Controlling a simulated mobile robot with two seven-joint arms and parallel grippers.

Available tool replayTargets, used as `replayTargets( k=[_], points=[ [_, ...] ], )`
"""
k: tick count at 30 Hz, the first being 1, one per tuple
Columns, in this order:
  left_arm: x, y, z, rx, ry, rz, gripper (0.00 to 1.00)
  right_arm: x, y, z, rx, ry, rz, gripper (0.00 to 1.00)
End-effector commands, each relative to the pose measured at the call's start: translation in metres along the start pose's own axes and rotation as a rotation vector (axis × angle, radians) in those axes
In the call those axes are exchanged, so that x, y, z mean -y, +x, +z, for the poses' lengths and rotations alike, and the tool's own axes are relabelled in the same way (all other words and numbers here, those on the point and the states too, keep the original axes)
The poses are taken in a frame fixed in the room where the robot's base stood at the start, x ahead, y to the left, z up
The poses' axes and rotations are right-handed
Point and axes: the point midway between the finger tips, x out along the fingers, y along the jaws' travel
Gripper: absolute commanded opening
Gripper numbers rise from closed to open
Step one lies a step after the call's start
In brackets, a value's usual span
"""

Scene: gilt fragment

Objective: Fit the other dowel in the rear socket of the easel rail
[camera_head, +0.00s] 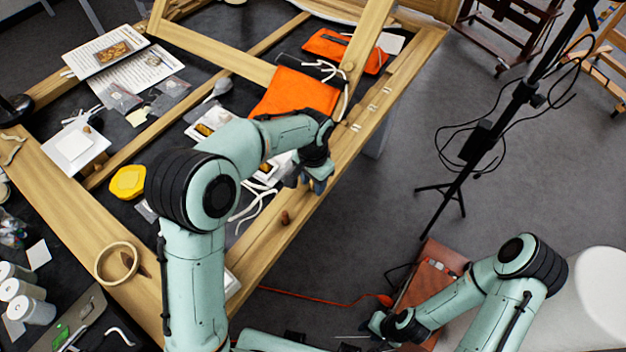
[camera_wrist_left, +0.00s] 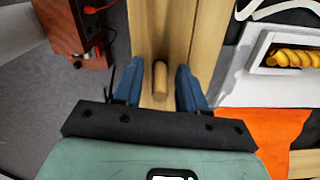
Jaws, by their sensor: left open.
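A short wooden dowel (camera_head: 285,217) stands out of the pale easel rail (camera_head: 262,247). In the left wrist view the dowel (camera_wrist_left: 160,80) shows between the spread fingers of my left gripper (camera_wrist_left: 159,88), with a gap on each side. In the head view my left gripper (camera_head: 312,180) is over the rail, just beyond the dowel. It is open and holds nothing. A small round wooden piece (camera_head: 348,66) shows farther up the rail. I cannot make out an empty socket. My right gripper (camera_head: 374,325) is low at the right, too small and partly hidden to tell its opening.
Orange cloths (camera_head: 296,95) and white cords lie beside the rail. A framed gilt fragment (camera_wrist_left: 290,59) is right of the rail in the wrist view. A red-brown case (camera_head: 432,270) and a black stand (camera_head: 484,130) are right.

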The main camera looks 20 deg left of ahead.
Motion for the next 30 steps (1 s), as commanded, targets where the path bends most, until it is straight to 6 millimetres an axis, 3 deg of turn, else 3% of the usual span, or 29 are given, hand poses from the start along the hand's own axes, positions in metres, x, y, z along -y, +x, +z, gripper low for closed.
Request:
replayTargets(
  k=[5,18,24,30],
  points=[
    [0.000,-0.017,-0.001,-0.005,0.000,-0.001,0.41,0.002,-0.004,-0.002,-0.003,-0.001,-0.001,0.37],
    [0.000,-0.106,-0.001,-0.004,0.000,-0.001,0.41,0.011,-0.018,-0.012,-0.016,-0.006,-0.006,0.37],
    [0.000,-0.122,0.000,-0.002,0.000,0.000,0.41,0.012,-0.021,-0.014,-0.019,-0.007,-0.007,0.37],
    [0.000,-0.123,0.000,0.000,0.000,0.000,0.41,0.012,-0.020,-0.014,-0.019,-0.007,-0.007,0.37]
  ],
)
